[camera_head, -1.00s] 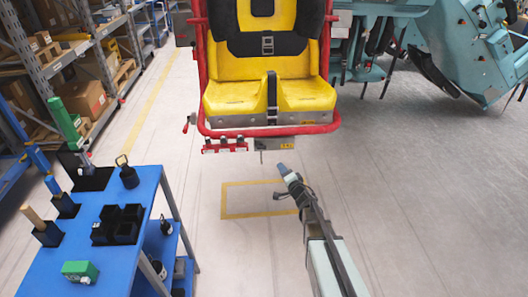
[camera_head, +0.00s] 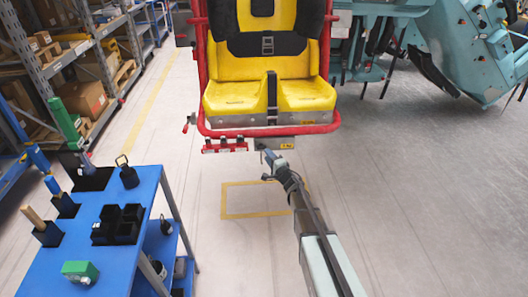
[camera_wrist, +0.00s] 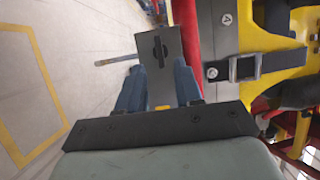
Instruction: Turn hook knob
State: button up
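The coaster seat (camera_head: 270,95) is yellow with a red frame. Below its front edge is a small grey metal plate (camera_head: 261,142), partly covered by my gripper (camera_head: 268,154). In the wrist view the grey plate (camera_wrist: 172,68) carries a dark, narrow knob (camera_wrist: 160,50). A thin metal rod, apparently the hook (camera_wrist: 116,60), sticks out left of the plate. My gripper (camera_wrist: 159,80) shows two blue fingers spread apart, with the plate visible between and beyond them. The knob lies just past the fingertips; I cannot tell whether either finger touches it.
A red bar with several small red parts (camera_head: 224,146) hangs left of the plate. A blue cart (camera_head: 150,190) with tools and black holders stands at the left. A yellow floor rectangle (camera_head: 235,214) lies below. Open floor (camera_head: 420,200) is at the right.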

aim_at(261, 147)
jog(key=shift+x, duration=2.55)
jog(key=shift+c, duration=0.5)
grip_shut()
